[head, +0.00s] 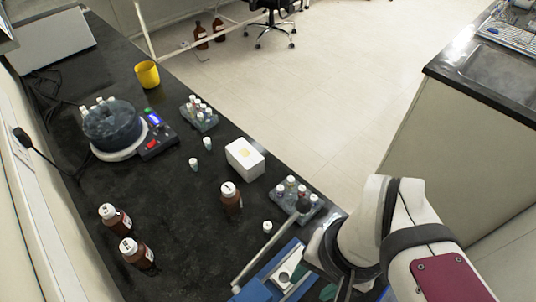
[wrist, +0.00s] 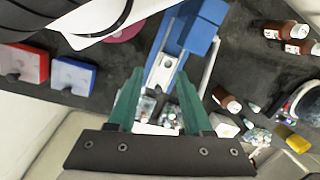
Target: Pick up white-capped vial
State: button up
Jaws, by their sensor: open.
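Small white-capped vials stand loose on the black bench in the head view: one (head: 194,164), another (head: 207,143) close by, and one (head: 267,227) near the blue device. More vials sit in a near grey rack (head: 313,211) and a far rack (head: 206,125). I cannot tell which vial is meant. My gripper (wrist: 158,100) shows in the wrist view with its green fingers apart and nothing held between them. The near rack's vials (wrist: 147,107) appear beyond the fingers, partly hidden by them. In the head view my arm covers the right front and the fingertips are not clear.
A blue-and-white device (head: 272,274) lies beside my arm. A brown bottle (head: 231,200) and a white box (head: 245,159) stand near the vials. Two brown bottles (head: 115,218) (head: 137,253), a stirrer with a dark bath (head: 112,125) and a yellow cup (head: 147,75) stand farther off. The centre-left bench is clear.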

jog(key=shift+o, duration=0.6)
jog(key=shift+r, duration=0.1)
notch_tip(320, 180, up, 4)
jog(key=m+h, duration=0.2)
jog(key=m, duration=0.3)
send_over(267, 225)
jog(key=w, duration=0.2)
jog(key=f, duration=0.8)
jog(key=s+f, duration=0.1)
jog(key=f, duration=0.8)
jog(key=s+f, duration=0.1)
jog(key=f, duration=0.7)
jog(key=shift+f, duration=0.25)
grip_shut()
